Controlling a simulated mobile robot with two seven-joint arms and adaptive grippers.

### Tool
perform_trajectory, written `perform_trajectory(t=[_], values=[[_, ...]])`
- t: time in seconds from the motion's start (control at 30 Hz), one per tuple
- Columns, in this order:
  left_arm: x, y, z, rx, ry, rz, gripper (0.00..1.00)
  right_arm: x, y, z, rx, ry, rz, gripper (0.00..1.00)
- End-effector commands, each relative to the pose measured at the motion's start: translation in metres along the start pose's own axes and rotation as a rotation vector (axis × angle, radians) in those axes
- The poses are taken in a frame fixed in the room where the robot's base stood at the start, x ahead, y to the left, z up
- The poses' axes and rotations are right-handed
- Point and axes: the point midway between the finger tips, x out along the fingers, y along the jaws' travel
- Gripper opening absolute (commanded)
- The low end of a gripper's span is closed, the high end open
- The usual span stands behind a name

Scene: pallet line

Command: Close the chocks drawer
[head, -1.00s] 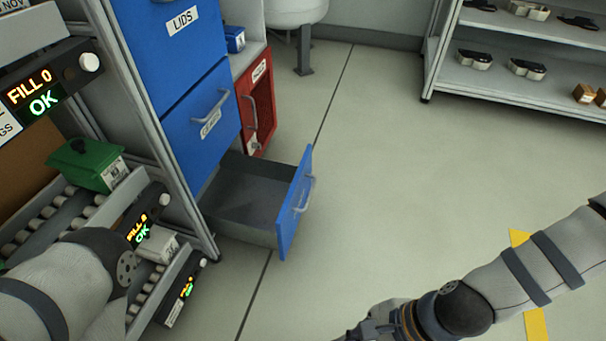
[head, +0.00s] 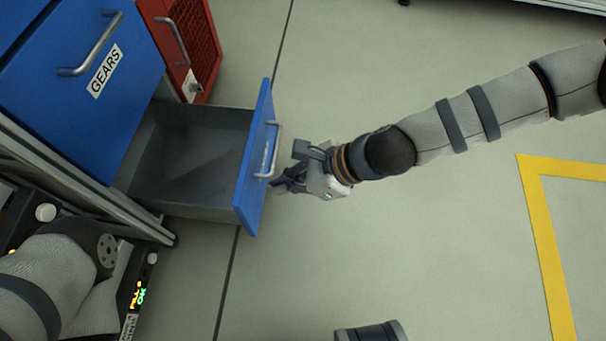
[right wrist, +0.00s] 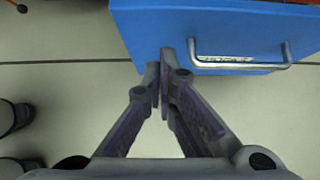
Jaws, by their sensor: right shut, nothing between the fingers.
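The open drawer (head: 190,185) is the lowest of the blue cabinet and is pulled well out; the part of it that shows inside is grey and empty. Its blue front (head: 256,160) has a metal handle (head: 274,150) and a label too oblique to read in the head view. My right gripper (head: 276,184) is shut and empty, just outside the drawer front by the handle's lower end. In the right wrist view its fingertips (right wrist: 160,72) are close to the blue front (right wrist: 215,28), beside the handle (right wrist: 240,66); I cannot tell whether they touch. My left gripper is not in view.
The drawer above, labelled GEARS (head: 105,70), is shut. A red cabinet (head: 195,40) with a mesh door stands behind. A roller rack with lit displays (head: 137,295) is at lower left. The floor right of the drawer is clear, with yellow tape (head: 545,250).

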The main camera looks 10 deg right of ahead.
Motion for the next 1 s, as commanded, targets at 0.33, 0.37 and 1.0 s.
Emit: perform_trajectory(t=[0.33, 0.37, 1.0], values=[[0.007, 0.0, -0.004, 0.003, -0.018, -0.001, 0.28, 0.025, 0.0, 0.028, -0.004, -0.001, 0.0, 0.0], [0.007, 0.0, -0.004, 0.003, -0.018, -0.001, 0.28, 0.025, 0.0, 0.029, -0.004, -0.001, -0.001, 0.0], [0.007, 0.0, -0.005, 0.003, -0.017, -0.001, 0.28, 0.06, 0.005, 0.065, -0.006, -0.003, 0.003, 0.0]])
